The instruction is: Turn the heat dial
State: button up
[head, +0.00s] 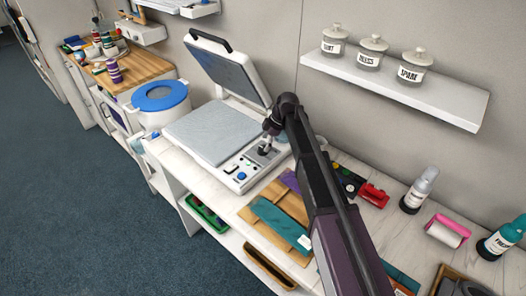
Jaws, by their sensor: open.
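A white press machine (214,133) stands on the counter with its lid (228,70) raised. Its control panel (250,167) runs along the right side of the flat grey bed. A small blue knob (241,176) sits near the front end of the panel, with small dark and green controls behind it. Labels are too small to read, so I cannot tell for sure which control is the heat dial. My gripper (265,151) is open, pointing down over the rear part of the panel, behind and right of the blue knob. It hides part of the panel; contact cannot be told.
A white tub with a blue lid (160,97) stands left of the press. Wooden boards and a teal sheet (280,222) lie at its right. A shelf with labelled jars (372,52) hangs on the wall. Spray bottles (418,190) and a pink roller (447,230) stand farther right.

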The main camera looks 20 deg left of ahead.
jog(key=shift+b+x, duration=0.9)
jog(key=shift+x, duration=0.4)
jog(key=c, duration=1.2)
